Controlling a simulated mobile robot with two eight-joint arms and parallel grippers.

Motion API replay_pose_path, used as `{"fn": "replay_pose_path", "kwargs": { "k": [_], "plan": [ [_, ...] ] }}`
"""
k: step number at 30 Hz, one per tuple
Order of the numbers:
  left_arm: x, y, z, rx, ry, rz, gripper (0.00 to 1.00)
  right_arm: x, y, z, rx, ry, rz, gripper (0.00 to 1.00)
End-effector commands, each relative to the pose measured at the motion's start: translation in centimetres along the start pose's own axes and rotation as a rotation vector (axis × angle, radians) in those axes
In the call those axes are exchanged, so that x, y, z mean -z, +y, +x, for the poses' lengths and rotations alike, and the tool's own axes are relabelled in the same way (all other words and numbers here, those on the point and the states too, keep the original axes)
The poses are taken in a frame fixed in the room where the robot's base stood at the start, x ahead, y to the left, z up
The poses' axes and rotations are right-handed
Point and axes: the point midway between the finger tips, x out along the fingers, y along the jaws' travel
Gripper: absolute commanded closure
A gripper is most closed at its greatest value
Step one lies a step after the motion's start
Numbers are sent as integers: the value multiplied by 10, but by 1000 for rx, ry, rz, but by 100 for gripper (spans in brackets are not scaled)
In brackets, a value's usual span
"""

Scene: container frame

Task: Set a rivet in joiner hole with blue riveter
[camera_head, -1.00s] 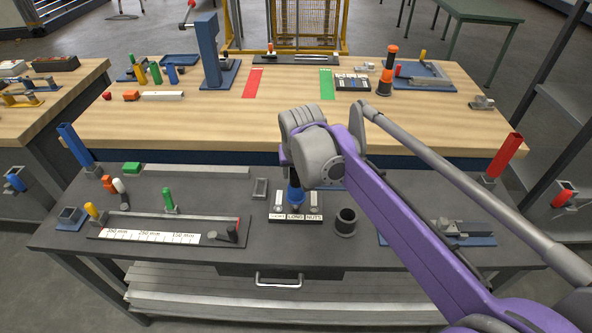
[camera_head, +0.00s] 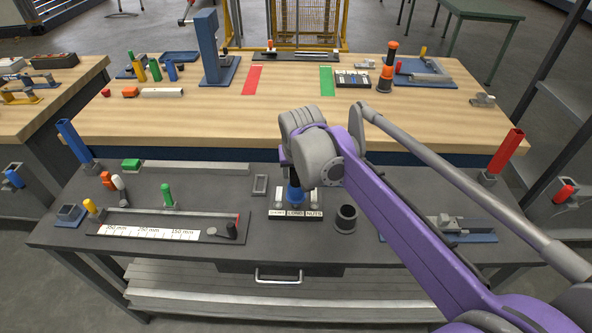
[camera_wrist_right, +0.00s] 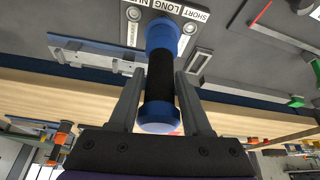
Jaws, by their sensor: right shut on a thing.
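The blue riveter (camera_head: 295,192) has blue ends and a black middle. My right gripper (camera_wrist_right: 158,78) is shut around its black grip; the fingers show on both sides in the right wrist view, where the riveter (camera_wrist_right: 162,34) points at the labelled rivet block (camera_head: 296,217). In the head view the riveter stands upright over the middle, LONG section of this block. Whether its tip touches the block or a rivet is hidden. My wrist covers the gripper in the head view. I cannot make out a joiner hole for certain. My left gripper is not in view.
A black cup (camera_head: 346,218) stands close right of the block, and a grey rectangular frame (camera_head: 260,185) lies left of it. A blue plate with a grey fixture (camera_head: 455,230) is at the right. A ruler strip (camera_head: 150,232) lies at the left. The wooden bench (camera_head: 210,125) is behind.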

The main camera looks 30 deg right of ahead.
Motion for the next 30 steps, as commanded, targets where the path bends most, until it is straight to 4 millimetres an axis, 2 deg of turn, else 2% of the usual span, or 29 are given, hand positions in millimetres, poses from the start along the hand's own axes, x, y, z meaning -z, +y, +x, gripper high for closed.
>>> {"fn": "replay_pose_path", "kwargs": {
  "k": [5, 30],
  "plan": [
    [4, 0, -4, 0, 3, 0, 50, 2, 0, -5, 0, -1, 0, 100],
    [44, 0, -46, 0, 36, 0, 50, 29, 0, -66, 0, 1, 0, 100]
  ]
}}
